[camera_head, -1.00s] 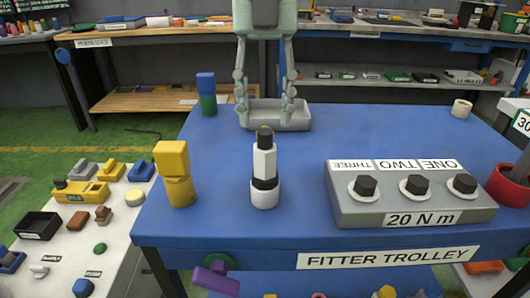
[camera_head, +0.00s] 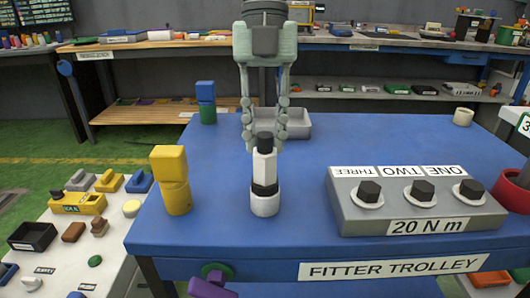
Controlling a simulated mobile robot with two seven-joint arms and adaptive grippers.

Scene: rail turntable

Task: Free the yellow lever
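My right gripper (camera_head: 264,148) points down from the top of the head view, its two fingers on either side of the upper end of an upright white and black tool (camera_head: 264,178). The fingertips look close to the tool's sides, but I cannot tell whether they touch or grip it. The tool stands on the blue trolley top (camera_head: 330,140). A yellow block on a yellow cylinder (camera_head: 172,178) stands to its left. I cannot make out a clear yellow lever. My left gripper is out of view.
A grey box (camera_head: 412,208) with three black hex heads, labelled ONE, TWO, THREE and 20 N m, stands right of the tool. A red container (camera_head: 512,190) is at the right edge.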

